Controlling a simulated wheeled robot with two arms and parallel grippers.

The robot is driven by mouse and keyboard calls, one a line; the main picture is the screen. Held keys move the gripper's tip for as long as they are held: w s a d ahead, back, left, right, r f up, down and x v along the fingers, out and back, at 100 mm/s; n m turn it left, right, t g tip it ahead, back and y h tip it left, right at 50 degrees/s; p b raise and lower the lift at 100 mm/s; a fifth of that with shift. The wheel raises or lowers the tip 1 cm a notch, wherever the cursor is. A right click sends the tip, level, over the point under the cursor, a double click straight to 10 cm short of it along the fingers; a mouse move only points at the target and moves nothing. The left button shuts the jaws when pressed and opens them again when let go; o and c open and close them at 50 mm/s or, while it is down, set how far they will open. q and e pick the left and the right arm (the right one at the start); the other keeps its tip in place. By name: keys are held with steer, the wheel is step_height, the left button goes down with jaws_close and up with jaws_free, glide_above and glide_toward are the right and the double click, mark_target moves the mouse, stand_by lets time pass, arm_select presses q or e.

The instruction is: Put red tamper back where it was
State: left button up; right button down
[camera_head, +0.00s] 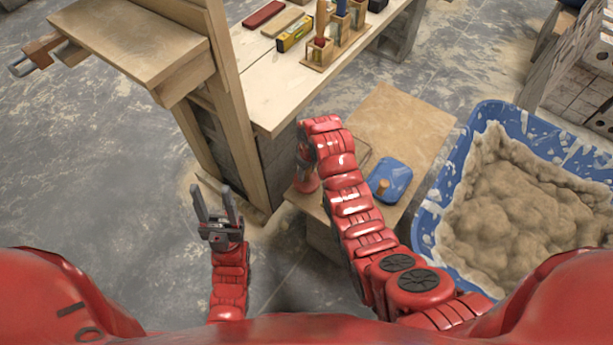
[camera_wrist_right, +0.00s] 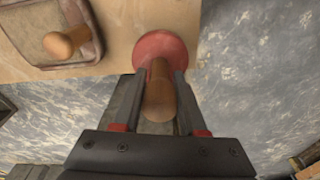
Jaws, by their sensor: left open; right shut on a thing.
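The red tamper has a round red base (camera_head: 306,183) and a wooden handle. In the right wrist view the tamper (camera_wrist_right: 161,50) is between the fingers of my right gripper (camera_wrist_right: 160,100), which is shut on its handle. The base overlaps the edge of the low wooden board (camera_head: 410,122); I cannot tell whether it rests on it or hangs just above. In the head view my right arm hides part of the gripper and the handle. My left gripper (camera_head: 216,205) is open and empty over the floor, left of the board.
A blue tub (camera_head: 458,165) of mortar stands at the right. A workbench (camera_head: 270,85) with a yellow level (camera_head: 295,33) and a tool rack stands behind. Floor at the left is clear.

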mark_target(307, 177)
steer(key=shift+s+f, duration=0.1)
steer(key=shift+f, duration=1.45)
steer(key=shift+f, duration=0.1)
steer(key=shift+c, duration=2.3)
jaws_free()
